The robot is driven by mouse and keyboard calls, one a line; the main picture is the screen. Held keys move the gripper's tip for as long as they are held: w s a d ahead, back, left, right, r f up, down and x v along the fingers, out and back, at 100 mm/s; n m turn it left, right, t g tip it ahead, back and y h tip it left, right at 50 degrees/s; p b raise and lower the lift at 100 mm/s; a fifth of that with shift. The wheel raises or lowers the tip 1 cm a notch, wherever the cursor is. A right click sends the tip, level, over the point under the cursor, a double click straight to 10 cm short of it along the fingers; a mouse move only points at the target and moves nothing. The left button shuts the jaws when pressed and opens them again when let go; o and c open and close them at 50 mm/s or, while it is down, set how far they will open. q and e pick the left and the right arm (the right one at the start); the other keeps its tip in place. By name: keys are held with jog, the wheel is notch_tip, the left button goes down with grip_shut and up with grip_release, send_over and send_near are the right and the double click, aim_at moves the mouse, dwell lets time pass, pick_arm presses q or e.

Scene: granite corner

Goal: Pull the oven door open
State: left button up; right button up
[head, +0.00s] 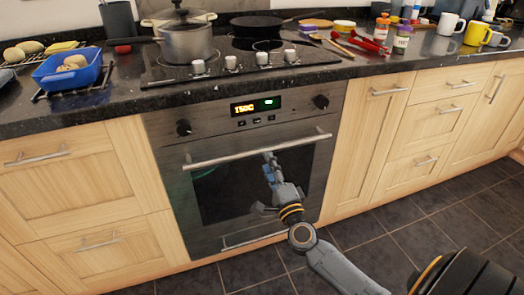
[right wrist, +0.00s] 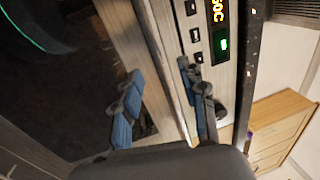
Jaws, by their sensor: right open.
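The oven door (head: 225,195) is a dark glass panel in a steel frame, and it stands closed. Its handle (head: 230,154) is a long horizontal steel bar along the top; in the right wrist view the bar (right wrist: 158,45) runs steeply between my fingers. My right gripper (head: 270,163) is in front of the right half of the door, with its fingertips at the handle. In the right wrist view my right gripper (right wrist: 163,95) is open, one finger on each side of the bar in the picture. I cannot tell whether either touches it. My left gripper is out of view.
The control panel (head: 215,118) with knobs and a lit display is above the handle. Wooden cabinets (head: 365,135) flank the oven. The counter above holds a pot (head: 187,42), a blue dish (head: 70,73) and mugs. The tiled floor (head: 400,220) in front looks clear.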

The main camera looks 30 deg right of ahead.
aim_at(262, 151)
jog(key=x, duration=0.6)
jog(key=shift+w, duration=0.15)
jog(key=shift+c, duration=0.3)
grip_shut()
